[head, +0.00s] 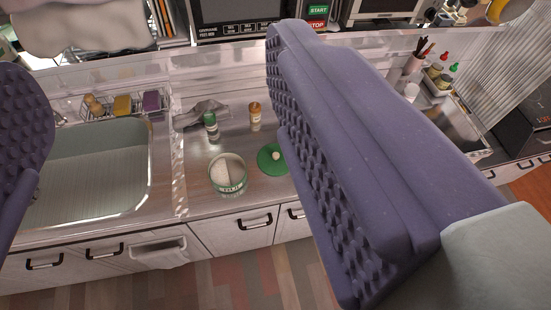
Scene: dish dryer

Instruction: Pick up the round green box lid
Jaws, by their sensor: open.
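The round green lid (268,160) with a pale knob lies flat on the metal counter, just left of my right finger pad in the picture. A round box (227,175) with white contents and a green-grey band stands open to its left. My gripper (165,140) is open, with its two purple studded fingers wide apart. The left finger shows only at the left edge of the picture. The lid lies on the counter beyond the fingers, with nothing held between them. The right finger hides the counter behind it.
A sink (90,170) is at the left. A wire rack (122,105) with sponges is behind the sink. Cabinet handles (250,225) line the front.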

